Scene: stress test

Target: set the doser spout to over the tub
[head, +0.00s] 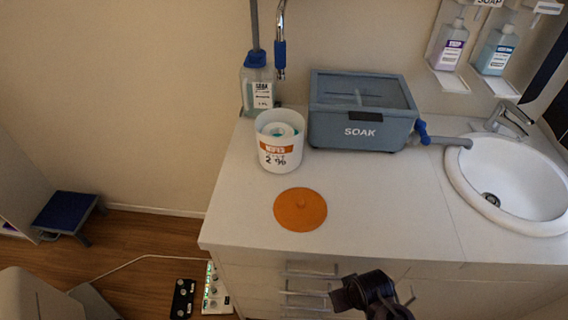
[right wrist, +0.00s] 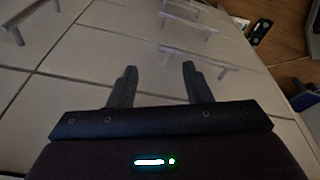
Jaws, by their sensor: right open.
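The doser is a clear bottle (head: 257,92) with a blue cap and a grey upright tube, at the back left of the counter. A curved metal spout with a blue lower end (head: 280,56) hangs just right of that tube, left of the tub in the picture. The tub (head: 360,132) is a grey-blue box marked SOAK with a see-through lid, which looks closed. My right gripper (head: 372,292) is in front of the counter, low and well away from the spout. In the right wrist view its two fingers (right wrist: 159,72) are apart and empty. My left gripper is not in view.
A white wipes canister (head: 281,158) stands before the bottle, with an orange lid (head: 300,209) on the counter. A blue-handled tap (head: 423,132) on the tub points to the sink (head: 480,205). Drawer handles (right wrist: 197,52) are near my right gripper. The counter's front middle is clear.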

